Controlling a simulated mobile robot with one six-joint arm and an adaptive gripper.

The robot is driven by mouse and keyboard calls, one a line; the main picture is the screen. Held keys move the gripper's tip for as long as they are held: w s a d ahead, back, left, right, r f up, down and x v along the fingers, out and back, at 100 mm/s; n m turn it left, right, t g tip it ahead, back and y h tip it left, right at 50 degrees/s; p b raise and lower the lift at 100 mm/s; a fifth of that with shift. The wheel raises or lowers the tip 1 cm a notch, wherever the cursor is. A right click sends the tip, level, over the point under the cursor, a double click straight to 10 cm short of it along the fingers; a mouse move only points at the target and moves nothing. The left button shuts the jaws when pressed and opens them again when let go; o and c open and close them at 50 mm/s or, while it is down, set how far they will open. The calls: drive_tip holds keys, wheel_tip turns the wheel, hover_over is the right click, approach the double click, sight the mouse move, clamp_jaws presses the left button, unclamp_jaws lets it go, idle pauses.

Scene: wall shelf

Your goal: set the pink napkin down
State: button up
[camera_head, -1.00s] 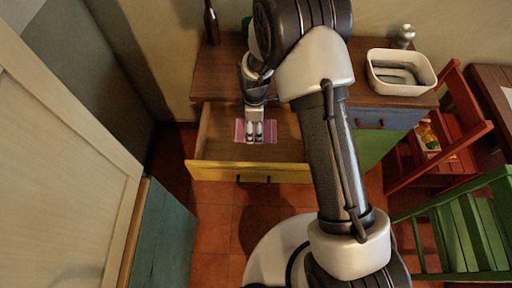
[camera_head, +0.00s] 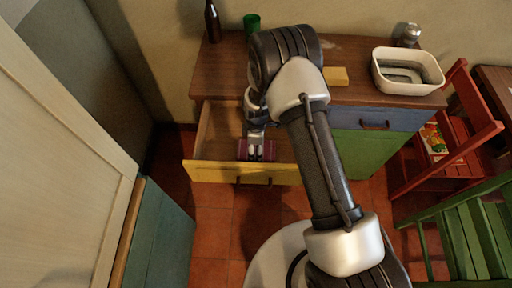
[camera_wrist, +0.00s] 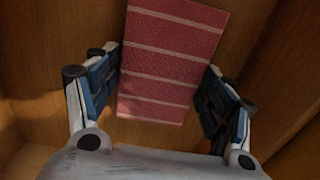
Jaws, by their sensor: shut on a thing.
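The pink napkin (camera_head: 242,150) has pale stripes and is inside the open drawer (camera_head: 222,173) with the yellow front. In the wrist view the napkin (camera_wrist: 172,50) hangs between the two fingers, over the drawer's brown wood. My gripper (camera_head: 256,155) points down into the drawer, close behind its front panel. It is shut on the napkin, with a finger at each side in the wrist view (camera_wrist: 158,88). I cannot tell whether the napkin's lower edge touches the drawer floor.
The cabinet top (camera_head: 300,88) holds a brown bottle (camera_head: 213,22), a green cup (camera_head: 251,23), a yellow block (camera_head: 336,76), a white basin (camera_head: 382,83) and a metallic shaker (camera_head: 409,36). A red chair (camera_head: 460,150) and green chair (camera_head: 470,225) stand right. The drawer's left side is free.

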drive_tip(key=shift+f, duration=0.15)
drive_tip(key=o, duration=1)
wheel_tip(320, 180, up, 13)
drive_tip(key=p, duration=0.3)
drive_tip(key=shift+f+p, duration=0.2)
drive_tip(key=shift+p, duration=0.2)
